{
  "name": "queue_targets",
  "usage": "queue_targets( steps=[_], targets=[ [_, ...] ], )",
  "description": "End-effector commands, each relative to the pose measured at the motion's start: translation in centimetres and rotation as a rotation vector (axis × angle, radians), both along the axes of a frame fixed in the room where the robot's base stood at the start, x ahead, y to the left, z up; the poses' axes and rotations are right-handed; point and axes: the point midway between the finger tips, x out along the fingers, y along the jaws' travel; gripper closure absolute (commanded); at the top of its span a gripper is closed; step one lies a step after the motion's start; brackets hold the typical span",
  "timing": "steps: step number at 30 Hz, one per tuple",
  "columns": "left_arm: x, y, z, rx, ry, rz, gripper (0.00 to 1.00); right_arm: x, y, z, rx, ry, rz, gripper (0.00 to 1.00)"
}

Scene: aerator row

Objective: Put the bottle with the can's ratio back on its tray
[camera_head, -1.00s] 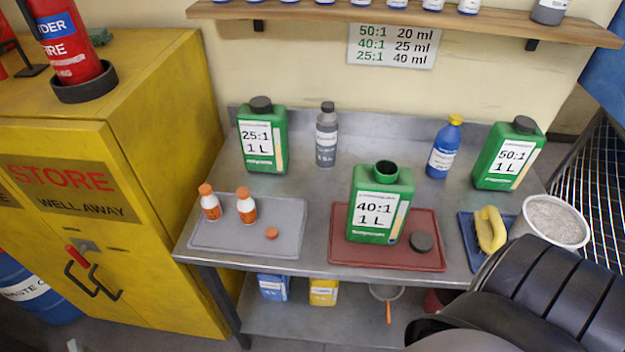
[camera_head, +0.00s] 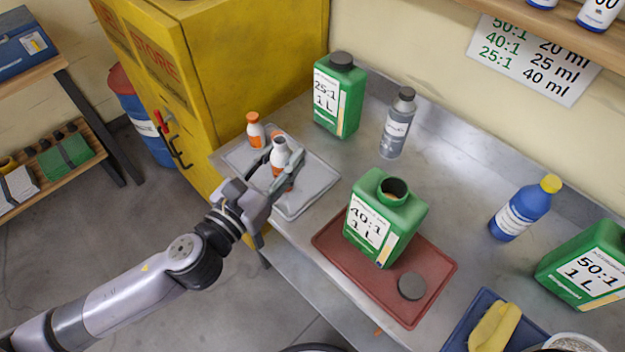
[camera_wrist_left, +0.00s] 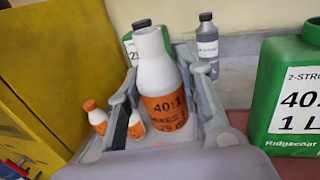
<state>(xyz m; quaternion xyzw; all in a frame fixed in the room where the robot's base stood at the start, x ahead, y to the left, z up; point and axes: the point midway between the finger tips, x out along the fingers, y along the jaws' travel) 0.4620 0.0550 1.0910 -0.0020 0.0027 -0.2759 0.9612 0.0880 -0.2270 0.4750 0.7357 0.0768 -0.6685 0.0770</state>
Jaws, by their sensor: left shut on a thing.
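My left gripper (camera_head: 285,168) is shut on a white bottle (camera_head: 279,152) above the grey tray (camera_head: 318,185). In the left wrist view this bottle (camera_wrist_left: 157,75) is upright and uncapped, with an orange label reading 40:1 and 25. In the head view the left one (camera_head: 255,131) stands on the tray's far part. The open green can (camera_head: 370,228) reads 40:1 and stands on the red tray (camera_head: 330,243). My right gripper is out of view.
A dark cap (camera_head: 412,286) lies on the red tray. A green 25:1 can (camera_head: 338,98) and a grey bottle (camera_head: 396,125) stand behind. The yellow cabinet (camera_head: 235,60) borders the bench's left.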

Motion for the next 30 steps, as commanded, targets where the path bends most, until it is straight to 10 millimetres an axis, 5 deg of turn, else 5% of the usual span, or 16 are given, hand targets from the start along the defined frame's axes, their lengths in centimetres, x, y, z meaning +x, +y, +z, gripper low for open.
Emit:
queue_targets(
  steps=[5, 15, 30],
  targets=[
    [1.7, -2.1, 1.3, 0.006, -0.009, -0.114, 0.92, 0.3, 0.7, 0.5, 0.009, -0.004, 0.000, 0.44],
    [4.2, -4.6, 2.6, 0.004, -0.007, -0.282, 0.92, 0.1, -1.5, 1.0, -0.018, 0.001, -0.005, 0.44],
    [8.6, -5.1, 4.8, -0.004, 0.002, -0.444, 0.92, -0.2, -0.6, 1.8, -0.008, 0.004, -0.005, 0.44]
  ],
)
